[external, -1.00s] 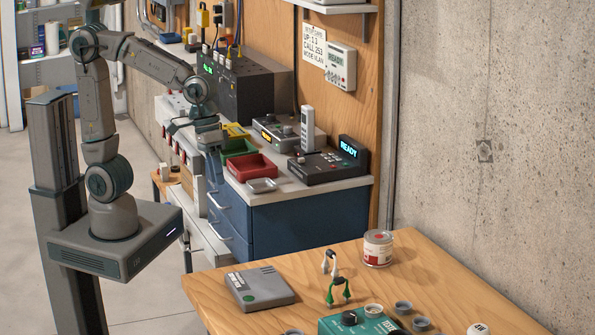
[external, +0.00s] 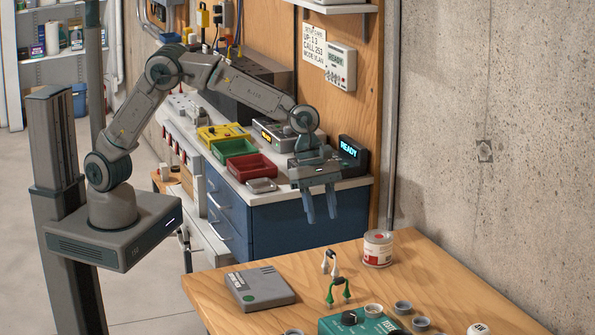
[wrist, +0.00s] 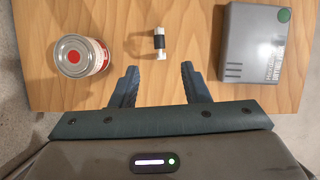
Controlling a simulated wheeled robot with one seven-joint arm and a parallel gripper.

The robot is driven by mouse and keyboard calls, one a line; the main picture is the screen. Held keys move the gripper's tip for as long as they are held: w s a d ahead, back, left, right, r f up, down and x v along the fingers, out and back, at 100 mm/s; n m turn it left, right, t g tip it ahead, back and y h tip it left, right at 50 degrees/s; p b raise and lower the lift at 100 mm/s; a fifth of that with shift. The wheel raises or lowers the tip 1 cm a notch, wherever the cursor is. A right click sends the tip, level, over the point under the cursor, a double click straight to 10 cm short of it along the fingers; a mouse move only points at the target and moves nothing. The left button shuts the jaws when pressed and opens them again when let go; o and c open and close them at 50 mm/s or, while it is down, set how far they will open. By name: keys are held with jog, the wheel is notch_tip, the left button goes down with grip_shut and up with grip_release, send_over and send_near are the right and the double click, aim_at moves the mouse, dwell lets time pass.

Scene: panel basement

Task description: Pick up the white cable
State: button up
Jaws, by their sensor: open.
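The white cable (external: 331,262) is a small arched piece with white ends and a dark middle, standing on the wooden table near its back edge. It also shows in the wrist view (wrist: 158,43), top centre, between a can and a grey box. My gripper (external: 321,215) is open and empty, pointing down, above and behind the cable in the external view. In the wrist view my gripper's fingers (wrist: 158,70) are spread, with the cable beyond the tips and lined up with the gap between them.
A can (external: 378,249) stands right of the cable and a flat grey box (external: 260,288) lies left. A green cable (external: 338,291) and a teal device (external: 362,325) are in front. The blue cabinet (external: 290,222) with its devices stands behind the table.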

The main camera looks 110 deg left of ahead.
aim_at(332, 258)
jog(key=x, duration=0.7)
jog(key=shift+p, duration=0.3)
jog(key=shift+w+p+x, duration=0.1)
jog(key=shift+p+x, duration=0.3)
jog(key=shift+x, duration=1)
jog(key=shift+w+p+x, duration=0.15)
jog(key=shift+p+x, duration=0.2)
jog(key=shift+x, duration=1.05)
jog(key=shift+d+r, duration=0.1)
grip_shut()
